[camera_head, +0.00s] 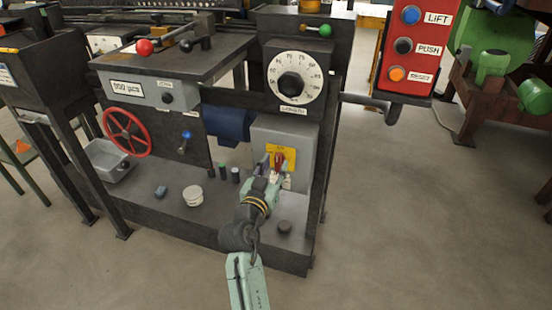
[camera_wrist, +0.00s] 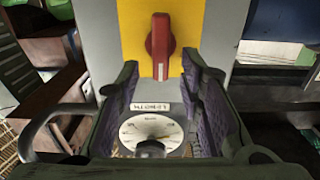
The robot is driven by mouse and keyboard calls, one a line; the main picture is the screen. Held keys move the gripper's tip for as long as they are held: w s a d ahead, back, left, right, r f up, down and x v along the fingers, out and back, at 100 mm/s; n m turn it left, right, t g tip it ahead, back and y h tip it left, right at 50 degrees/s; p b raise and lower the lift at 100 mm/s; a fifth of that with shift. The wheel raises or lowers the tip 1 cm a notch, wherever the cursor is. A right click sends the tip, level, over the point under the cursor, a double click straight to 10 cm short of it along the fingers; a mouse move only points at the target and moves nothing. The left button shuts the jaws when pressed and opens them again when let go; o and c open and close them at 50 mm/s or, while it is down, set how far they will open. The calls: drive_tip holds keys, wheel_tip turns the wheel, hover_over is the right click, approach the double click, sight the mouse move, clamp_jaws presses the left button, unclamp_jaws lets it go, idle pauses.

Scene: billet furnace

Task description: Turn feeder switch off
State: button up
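A red rotary switch (camera_head: 278,159) sits on a yellow plate (camera_head: 290,153) on the front of a grey box (camera_head: 257,136). In the wrist view the red switch (camera_wrist: 160,46) shows close, its handle lined up vertically with a white mark at its lower end. My gripper (camera_head: 273,172) is at the switch and partly hides it. In the wrist view my gripper (camera_wrist: 162,68) is open, one finger to each side of the switch's white-marked end. The fingers look clear of the handle; how deep they reach is hard to tell.
The numbered dial (camera_head: 291,84) labelled LENGTH stands just above the grey box. A red handwheel (camera_head: 127,132) and a blue-tipped lever (camera_head: 186,136) are left.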

sight(278, 163)
drive_tip(key=shift+x, duration=1.2)
drive_tip(key=shift+c, duration=0.5)
clamp_jaws()
